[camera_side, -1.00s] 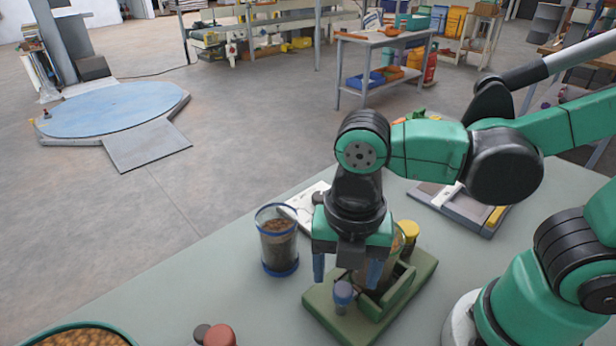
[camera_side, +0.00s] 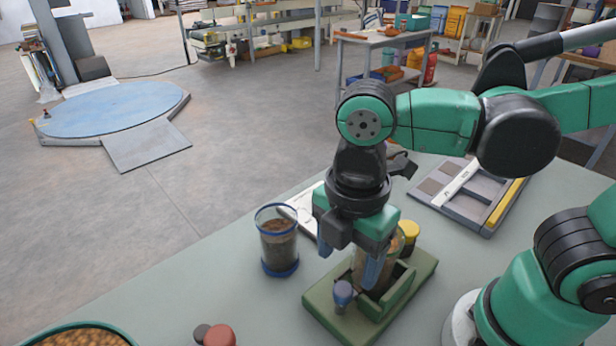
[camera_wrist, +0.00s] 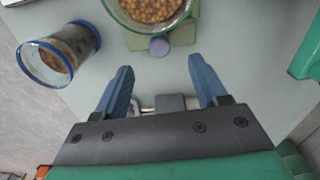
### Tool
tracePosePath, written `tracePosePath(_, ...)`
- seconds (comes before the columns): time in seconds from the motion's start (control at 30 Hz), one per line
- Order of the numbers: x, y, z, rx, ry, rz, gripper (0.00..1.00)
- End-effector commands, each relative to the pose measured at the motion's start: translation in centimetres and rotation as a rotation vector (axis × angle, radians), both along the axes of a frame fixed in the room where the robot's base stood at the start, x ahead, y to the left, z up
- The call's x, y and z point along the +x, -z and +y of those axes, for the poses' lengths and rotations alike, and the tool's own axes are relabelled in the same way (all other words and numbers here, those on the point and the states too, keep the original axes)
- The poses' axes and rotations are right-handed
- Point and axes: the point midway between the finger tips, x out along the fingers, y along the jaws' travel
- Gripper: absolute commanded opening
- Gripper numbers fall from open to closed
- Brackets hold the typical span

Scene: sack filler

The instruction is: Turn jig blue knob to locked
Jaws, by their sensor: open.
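The green jig (camera_side: 355,310) sits on the table in front of my arm and has raised green walls. Its blue knob (camera_side: 343,293) stands at the jig's front left corner; in the wrist view the knob (camera_wrist: 159,47) shows as a small blue-grey disc at the jig's edge. A jar with tan contents (camera_side: 372,268) stands in the jig, partly hidden by my gripper; it also shows in the wrist view (camera_wrist: 150,12). My gripper (camera_side: 350,262) is open and empty, above the jig's left side. In the wrist view its blue fingers (camera_wrist: 160,80) are apart, with the knob beyond and between them, untouched.
A blue-rimmed jar of dark material (camera_side: 279,242) stands left of the jig. A yellow-capped container (camera_side: 408,236) is behind it. A grey tray (camera_side: 472,196) lies at the back right. A bowl (camera_side: 80,336) and a red round piece (camera_side: 219,335) are at the front left.

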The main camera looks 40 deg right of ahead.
Motion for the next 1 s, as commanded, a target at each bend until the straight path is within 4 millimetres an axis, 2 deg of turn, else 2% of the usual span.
tracePosePath(0.1, 0.0, 0.0, 0.0, 0.000, 0.292, 0.000, 0.65)
tracePosePath(0.2, 0.0, 0.0, 0.0, 0.000, 0.463, 0.000, 0.65)
tracePosePath(0.3, 0.0, 0.1, 0.0, 0.000, 0.552, 0.000, 0.65)
tracePosePath(0.47, 0.1, 0.9, 0.1, 0.000, 0.578, 0.000, 0.65)
tracePosePath(0.8, 0.1, 4.4, 0.1, 0.001, 0.575, -0.002, 0.65)
tracePosePath(1.0, 0.0, 5.4, 0.0, 0.001, 0.575, -0.003, 0.65)
